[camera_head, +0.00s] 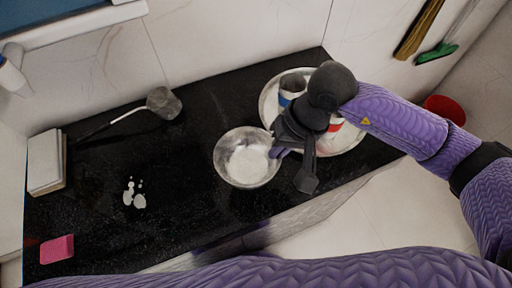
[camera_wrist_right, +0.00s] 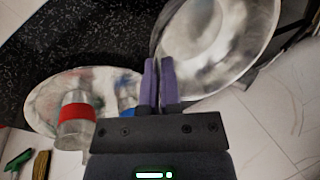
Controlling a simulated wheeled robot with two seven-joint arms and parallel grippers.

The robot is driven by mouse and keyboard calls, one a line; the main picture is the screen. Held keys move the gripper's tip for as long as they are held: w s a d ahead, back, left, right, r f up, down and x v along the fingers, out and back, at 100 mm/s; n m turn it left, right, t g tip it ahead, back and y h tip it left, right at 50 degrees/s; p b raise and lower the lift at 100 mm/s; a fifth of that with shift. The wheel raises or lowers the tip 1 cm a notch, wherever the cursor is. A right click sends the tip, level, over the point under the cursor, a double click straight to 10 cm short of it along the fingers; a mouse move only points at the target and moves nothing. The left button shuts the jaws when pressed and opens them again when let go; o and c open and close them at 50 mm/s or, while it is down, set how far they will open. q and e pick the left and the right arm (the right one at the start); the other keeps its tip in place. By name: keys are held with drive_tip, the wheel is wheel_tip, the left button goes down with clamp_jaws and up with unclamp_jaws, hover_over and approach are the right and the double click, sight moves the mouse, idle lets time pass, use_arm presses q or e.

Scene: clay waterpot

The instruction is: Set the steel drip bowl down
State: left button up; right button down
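The steel drip bowl (camera_head: 222,165) is near the front edge of the black counter in the head view, with a pale patch inside it. In the right wrist view the bowl (camera_wrist_right: 225,75) fills the upper right and looks tilted. My right gripper (camera_head: 277,152) is at the bowl's right rim. In the wrist view its purple fingers (camera_wrist_right: 159,65) are close together with the rim between them. I cannot tell whether the bowl's underside touches the counter. My left gripper is not in view.
A round pale tray (camera_head: 353,139) with cups stands right of the bowl, partly hidden by my right arm. A ladle-like tool (camera_head: 163,103), white spills (camera_head: 138,201), a pink sponge (camera_head: 57,249) and a white block (camera_head: 45,162) lie leftward. The counter's middle (camera_head: 190,165) is mostly bare.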

wheel_tip(320, 180, down, 9)
drive_tip(key=shift+s+r+b, duration=0.1)
drive_tip(key=shift+b, duration=0.8)
drive_tip(key=shift+f, duration=0.3)
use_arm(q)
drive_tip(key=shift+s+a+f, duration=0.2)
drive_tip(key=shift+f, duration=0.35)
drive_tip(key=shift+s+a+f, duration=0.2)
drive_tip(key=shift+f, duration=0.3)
use_arm(e)
drive_tip(key=shift+r, duration=0.1)
drive_tip(key=c, duration=1.3)
unclamp_jaws()
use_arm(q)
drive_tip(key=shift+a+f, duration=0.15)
use_arm(e)
drive_tip(key=o, duration=0.5)
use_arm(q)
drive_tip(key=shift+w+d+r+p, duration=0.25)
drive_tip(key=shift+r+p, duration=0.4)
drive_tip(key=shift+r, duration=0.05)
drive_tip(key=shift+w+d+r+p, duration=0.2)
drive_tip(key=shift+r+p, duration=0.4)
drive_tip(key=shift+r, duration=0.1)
use_arm(e)
drive_tip(key=shift+v, duration=6.05)
